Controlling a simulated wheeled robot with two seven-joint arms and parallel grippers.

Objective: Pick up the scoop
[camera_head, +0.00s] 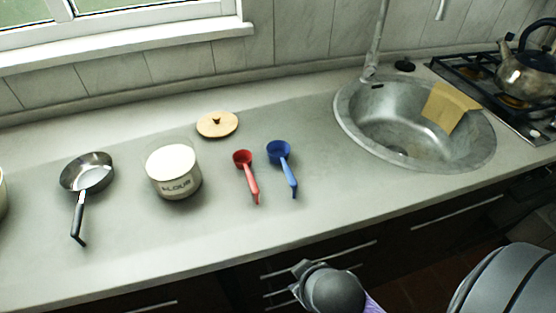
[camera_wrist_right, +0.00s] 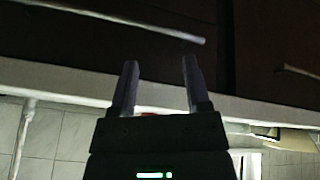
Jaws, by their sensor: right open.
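Two scoops lie side by side on the grey counter (camera_head: 330,195). The red scoop (camera_head: 246,174) has its bowl at the back and its handle toward the front edge; the blue scoop (camera_head: 283,167) lies just right of it in the same direction. My right gripper (camera_head: 296,281) is in front of the counter edge, below the scoops and apart from them. In the right wrist view my right gripper (camera_wrist_right: 159,75) is open, with nothing between its fingers. A small reddish patch shows at its base, too hidden to identify. My left gripper is not in view.
A small pan (camera_head: 86,172) is farther left. A sink (camera_head: 352,130) with a yellow cloth (camera_head: 447,105) and a stove with a kettle (camera_head: 524,72) are right.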

